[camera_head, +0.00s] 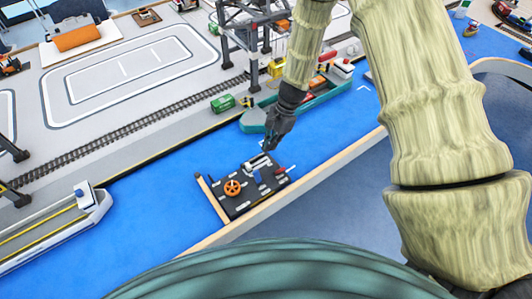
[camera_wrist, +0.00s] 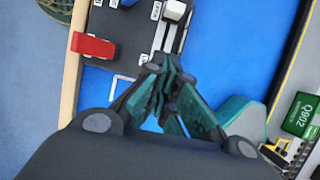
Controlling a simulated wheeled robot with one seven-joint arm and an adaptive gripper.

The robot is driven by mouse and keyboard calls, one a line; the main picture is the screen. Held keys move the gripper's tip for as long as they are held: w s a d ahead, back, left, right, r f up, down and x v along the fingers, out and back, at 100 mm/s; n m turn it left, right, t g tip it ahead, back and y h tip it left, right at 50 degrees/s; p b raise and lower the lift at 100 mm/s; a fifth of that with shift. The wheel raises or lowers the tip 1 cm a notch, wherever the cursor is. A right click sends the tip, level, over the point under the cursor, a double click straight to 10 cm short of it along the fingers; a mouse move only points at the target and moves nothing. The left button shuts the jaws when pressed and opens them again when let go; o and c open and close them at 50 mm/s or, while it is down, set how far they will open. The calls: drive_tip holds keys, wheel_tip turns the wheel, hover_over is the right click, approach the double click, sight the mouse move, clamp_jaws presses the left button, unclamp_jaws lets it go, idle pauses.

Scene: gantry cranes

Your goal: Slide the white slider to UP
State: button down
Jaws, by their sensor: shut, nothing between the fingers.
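The dark control panel (camera_head: 240,206) lies on the blue surface near the wooden edge. A white piece (camera_head: 257,161), which looks like the white slider, is at the panel's far side, close to my gripper (camera_head: 271,151). In the wrist view the panel is cut off at the top, and a pale piece (camera_wrist: 174,10), likely the slider, sits in a slot there. My gripper (camera_wrist: 162,70) is shut and empty, with its fingertips just short of that slot's end. I cannot tell whether they touch the panel. Labels are too small to read.
The panel also carries an orange wheel (camera_head: 232,188), a blue control (camera_head: 257,177) and a red-handled lever (camera_head: 286,169), its red part large in the wrist view (camera_wrist: 93,46). A teal ship (camera_head: 318,104) lies behind my gripper. A white ship (camera_head: 60,228) is at left.

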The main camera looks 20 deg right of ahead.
drive_tip(key=shift+b+v, duration=0.8)
drive_tip(key=shift+v, duration=2.1)
idle(1.2)
